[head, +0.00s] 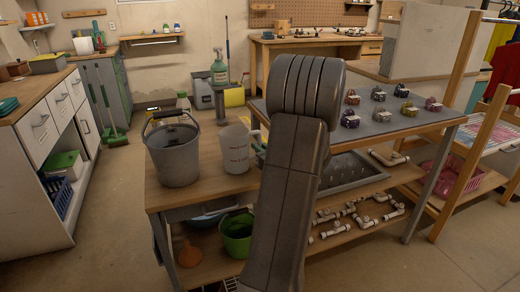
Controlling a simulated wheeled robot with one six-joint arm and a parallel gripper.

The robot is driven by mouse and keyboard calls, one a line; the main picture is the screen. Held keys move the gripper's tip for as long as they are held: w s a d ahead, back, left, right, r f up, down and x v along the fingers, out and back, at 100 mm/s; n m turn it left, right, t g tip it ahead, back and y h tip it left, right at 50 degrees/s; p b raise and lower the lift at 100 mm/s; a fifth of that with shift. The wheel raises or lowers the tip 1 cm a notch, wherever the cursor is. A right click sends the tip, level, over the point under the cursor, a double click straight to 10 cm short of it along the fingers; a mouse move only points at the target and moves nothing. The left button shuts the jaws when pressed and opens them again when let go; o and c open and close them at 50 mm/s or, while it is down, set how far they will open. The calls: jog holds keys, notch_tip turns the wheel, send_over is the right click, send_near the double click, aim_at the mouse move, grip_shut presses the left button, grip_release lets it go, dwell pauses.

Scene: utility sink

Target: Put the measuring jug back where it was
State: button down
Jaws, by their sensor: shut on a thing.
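The measuring jug (236,150) is a translucent whitish jug with red markings. In the head view it appears upright over the wooden top of the bench (190,194), just right of a grey bucket (174,154). Whether its base touches the wood is hard to tell. Its right side, toward the handle, is partly covered by my dark arm, which rises through the middle of the picture. My gripper is hidden behind the arm, so its fingers and any contact with the jug do not show.
A grey sink basin (345,171) lies right of my arm. Several small coloured items stand on a grey board (422,120) behind it. White pipe pieces (390,213) and a green bucket (237,237) are on the shelf below. Floor left of the bench is clear.

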jog(key=shift+r, duration=0.1)
jog(key=shift+f, duration=0.2)
jog(key=c, duration=1.5)
grip_release()
jog(key=shift+o, duration=0.2)
jog(key=shift+r, duration=0.1)
jog(key=shift+r, duration=0.15)
jog(key=v, duration=1.2)
jog(key=shift+p, duration=0.4)
jog(key=shift+s, duration=0.1)
